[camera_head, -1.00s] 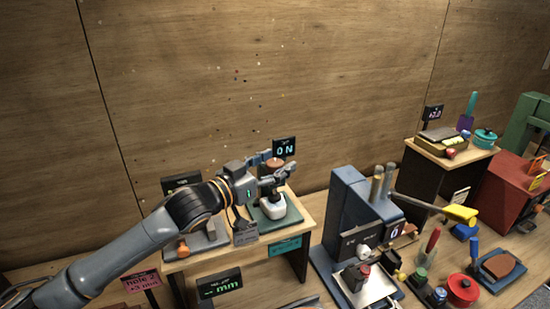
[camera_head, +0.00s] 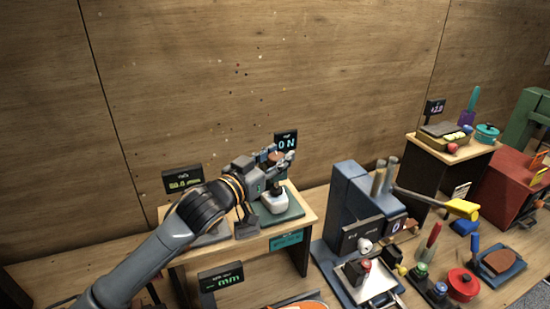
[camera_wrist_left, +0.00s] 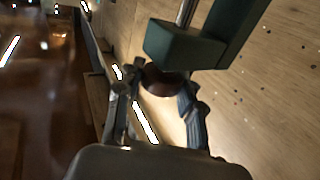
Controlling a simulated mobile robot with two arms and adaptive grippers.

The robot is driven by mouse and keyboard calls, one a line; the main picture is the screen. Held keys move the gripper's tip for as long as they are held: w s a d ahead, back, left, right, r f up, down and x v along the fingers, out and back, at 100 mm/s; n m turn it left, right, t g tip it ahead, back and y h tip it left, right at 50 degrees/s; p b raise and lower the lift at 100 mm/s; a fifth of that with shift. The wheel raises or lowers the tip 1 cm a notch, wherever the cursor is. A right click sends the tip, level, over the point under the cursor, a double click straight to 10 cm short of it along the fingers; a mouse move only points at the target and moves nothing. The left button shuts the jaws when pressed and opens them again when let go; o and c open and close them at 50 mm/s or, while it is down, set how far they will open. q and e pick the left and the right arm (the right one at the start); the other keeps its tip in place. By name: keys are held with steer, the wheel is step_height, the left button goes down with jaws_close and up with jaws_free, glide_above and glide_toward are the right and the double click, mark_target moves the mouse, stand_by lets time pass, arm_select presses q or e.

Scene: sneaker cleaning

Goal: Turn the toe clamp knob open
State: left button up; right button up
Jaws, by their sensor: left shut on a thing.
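A brown round knob (camera_head: 273,156) shows above a white block-like piece (camera_head: 274,201) on a green base plate (camera_head: 293,212) on the small wooden stand. In the left wrist view the knob (camera_wrist_left: 160,82) sits between my fingers, beside a dark green block (camera_wrist_left: 180,47) and a metal rod. My left gripper (camera_head: 281,159) is shut on the knob, with a finger on either side of it. The fingers hide part of the knob and its shaft. My right gripper is in neither view.
A display reading "0 N" (camera_head: 286,142) stands right behind the gripper. Another display (camera_head: 183,180) is behind my left arm. A blue machine (camera_head: 352,205) stands to the right of the stand. The wooden wall behind is bare.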

mark_target(277, 156)
arm_select(q)
steer(key=n+t+y, duration=0.1)
steer(key=n+y, duration=0.1)
steer(key=y, duration=0.1)
steer(key=shift+s+d+t, duration=0.1)
steer(key=shift+d+t, duration=0.05)
steer(key=shift+t, duration=0.25)
steer(key=shift+r+n+y, duration=0.1)
steer(key=shift+n+y, duration=0.4)
steer(key=o, duration=1.2)
step_height(277, 156, up, 10)
steer(key=shift+f, duration=0.1)
